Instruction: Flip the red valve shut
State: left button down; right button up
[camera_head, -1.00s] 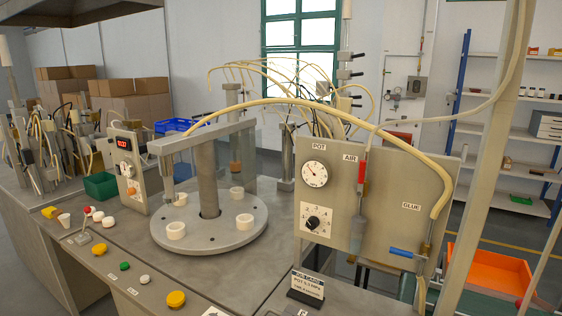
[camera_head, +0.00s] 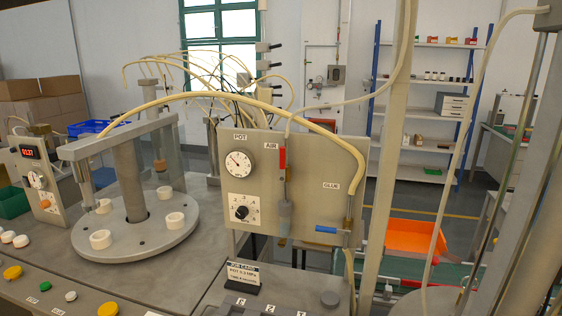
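The red valve handle (camera_head: 282,158) is on the AIR line, on the front of the grey panel (camera_head: 325,165). It stands upright, in line with the pale hose above it and the grey fitting below it. To its right, a blue valve handle (camera_head: 326,229) on the GLUE line lies sideways near the panel's lower edge. The POT gauge (camera_head: 238,163) and a black knob (camera_head: 241,212) are to the left of the red handle. Neither of my grippers shows in the head view.
A round turntable (camera_head: 135,232) with white cups and a central post stands left of the panel. A job card (camera_head: 230,275) stands on the bench in front of the panel. A grey post (camera_head: 387,150) rises right of the panel, with an orange bin (camera_head: 415,237) behind it.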

aim_at(282, 149)
jog(key=i+j, duration=0.1)
jog(key=j, duration=0.3)
jog(key=i+j, duration=0.15)
jog(key=j, duration=0.2)
jog(key=i+j, duration=0.1)
jog(key=j, duration=0.3)
